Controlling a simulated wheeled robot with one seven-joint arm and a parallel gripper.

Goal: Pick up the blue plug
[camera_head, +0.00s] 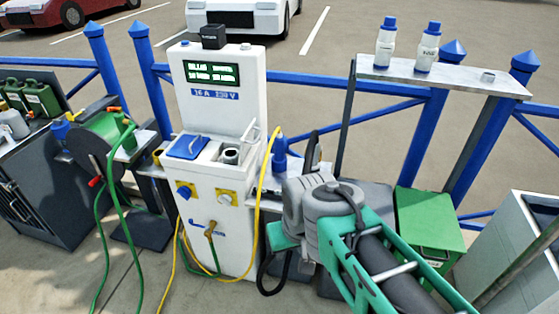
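A blue upright piece that looks like the blue plug (279,156) stands just right of the white power pedestal (232,220), beside the yellow cable. Its lower end is hard to make out. My teal and grey arm (345,240) reaches in from the lower right, and its grey wrist joints are right of and below the blue piece, with a visible gap between. My gripper's fingers cannot be made out clearly behind the wrist, so I cannot tell whether they are open or shut. Nothing held is visible.
The pedestal has a blue socket lid (188,147) and a yellow cable (259,190) hanging down its right side. A green hose reel (107,135) stands left. Blue railings (290,78) run behind. A raised shelf (440,75) holds two white bottles. A green box (428,222) is right.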

